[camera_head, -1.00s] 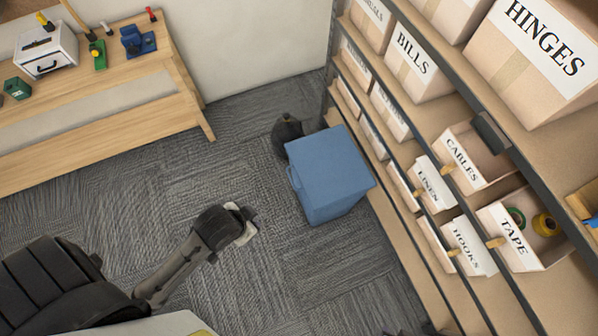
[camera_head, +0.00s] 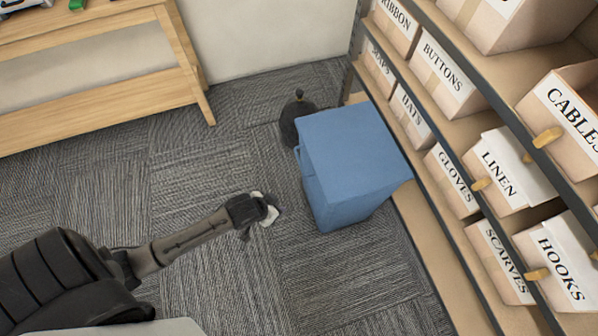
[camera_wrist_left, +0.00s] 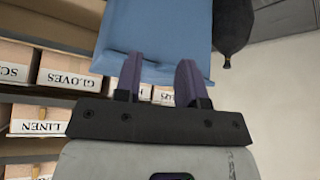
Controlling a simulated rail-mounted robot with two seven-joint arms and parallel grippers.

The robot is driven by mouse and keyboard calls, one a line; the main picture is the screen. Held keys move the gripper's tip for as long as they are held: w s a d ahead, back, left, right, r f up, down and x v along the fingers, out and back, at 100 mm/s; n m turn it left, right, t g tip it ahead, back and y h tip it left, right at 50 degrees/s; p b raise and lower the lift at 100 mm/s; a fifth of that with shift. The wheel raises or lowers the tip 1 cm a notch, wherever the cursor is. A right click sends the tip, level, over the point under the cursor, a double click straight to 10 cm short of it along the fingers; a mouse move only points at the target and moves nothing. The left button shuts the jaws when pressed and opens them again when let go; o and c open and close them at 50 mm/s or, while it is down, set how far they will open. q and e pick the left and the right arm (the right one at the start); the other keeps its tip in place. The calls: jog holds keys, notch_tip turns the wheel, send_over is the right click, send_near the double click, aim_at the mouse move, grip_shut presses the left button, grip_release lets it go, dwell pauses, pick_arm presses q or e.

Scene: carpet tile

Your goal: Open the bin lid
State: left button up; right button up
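A blue bin (camera_head: 350,170) with its lid (camera_head: 350,138) down stands on the carpet beside the shelf. My left gripper (camera_head: 270,208) is just left of the bin in the head view, apart from it. In the left wrist view the two purple fingers (camera_wrist_left: 158,80) are spread with nothing between them, pointing at the blue bin (camera_wrist_left: 155,30). My right gripper is not in view.
A dark rounded object (camera_head: 297,118) stands right behind the bin. A shelf (camera_head: 450,140) with labelled boxes rises close on the right. A wooden bench (camera_head: 110,75) stands at the back left. Carpet is clear on the left.

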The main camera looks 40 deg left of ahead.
pick_arm(q)
notch_tip(320, 180, down, 10)
jog(key=w+a+n+t+h+b, duration=0.1)
jog(key=w+a+n+t+b, duration=0.15)
jog(key=b, duration=0.25)
jog(key=n+t+b, duration=0.4)
jog(key=n+t, duration=0.6)
jog(key=n, duration=0.6)
send_near(299, 160)
jog(key=shift+t+h, duration=0.25)
jog(key=shift+h, duration=0.15)
jog(key=b+x, duration=0.1)
jog(key=x, duration=0.2)
jog(key=b+x, duration=0.2)
jog(key=x, duration=0.1)
jog(key=f+b+x, duration=0.1)
jog(key=b+x, duration=0.1)
jog(key=x, duration=0.1)
jog(key=shift+w+a, duration=0.15)
jog(key=shift+w, duration=0.45)
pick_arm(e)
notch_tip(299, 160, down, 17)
pick_arm(q)
jog(key=shift+m, duration=0.25)
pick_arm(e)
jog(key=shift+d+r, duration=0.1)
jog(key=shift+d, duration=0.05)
pick_arm(q)
jog(key=shift+c, duration=0.4)
